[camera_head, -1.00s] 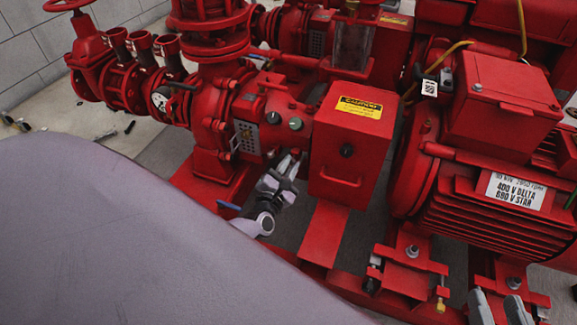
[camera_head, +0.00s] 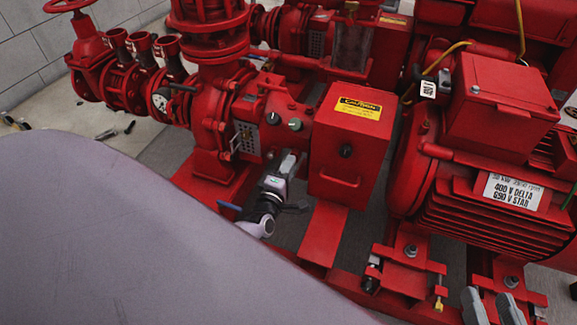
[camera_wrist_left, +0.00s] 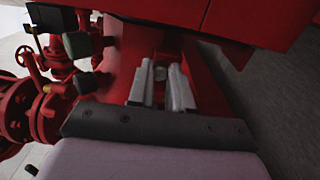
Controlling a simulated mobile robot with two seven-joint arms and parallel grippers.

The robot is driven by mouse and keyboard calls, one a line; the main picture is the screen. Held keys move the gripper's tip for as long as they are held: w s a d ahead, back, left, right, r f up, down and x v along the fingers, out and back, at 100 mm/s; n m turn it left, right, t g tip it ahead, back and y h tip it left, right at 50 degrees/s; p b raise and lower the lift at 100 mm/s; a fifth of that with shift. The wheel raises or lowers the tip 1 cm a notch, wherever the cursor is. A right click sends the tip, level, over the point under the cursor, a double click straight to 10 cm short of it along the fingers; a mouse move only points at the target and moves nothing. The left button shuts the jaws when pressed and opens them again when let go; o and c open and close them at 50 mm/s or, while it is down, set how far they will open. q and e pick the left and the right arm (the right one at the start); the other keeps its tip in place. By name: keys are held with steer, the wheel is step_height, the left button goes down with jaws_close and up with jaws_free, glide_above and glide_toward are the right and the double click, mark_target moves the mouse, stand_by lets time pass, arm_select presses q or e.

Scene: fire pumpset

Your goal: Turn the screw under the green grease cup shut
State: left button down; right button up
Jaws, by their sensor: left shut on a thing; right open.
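Two dark green pieces also show at the left of the left wrist view (camera_wrist_left: 77,45). My left gripper (camera_head: 292,158) is just below the right cap, against the housing. Its fingers (camera_wrist_left: 161,85) are shut on a small pale thing, likely the screw (camera_wrist_left: 158,75), mostly hidden between them. My right gripper (camera_head: 493,307) is open at the bottom right edge, apart from the cups.
A red box with a yellow caution label (camera_head: 358,108) stands close to the right of my left gripper. The large red motor (camera_head: 500,190) fills the right side. A blue-handled valve (camera_head: 229,206) is low on the left. Loose tools lie on the floor at far left.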

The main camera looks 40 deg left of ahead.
arm_select(q)
steer(key=shift+s+f+m, duration=0.1)
steer(key=shift+m, duration=1.4)
steer(key=c, duration=1)
jaws_free()
steer(key=shift+c, duration=0.2)
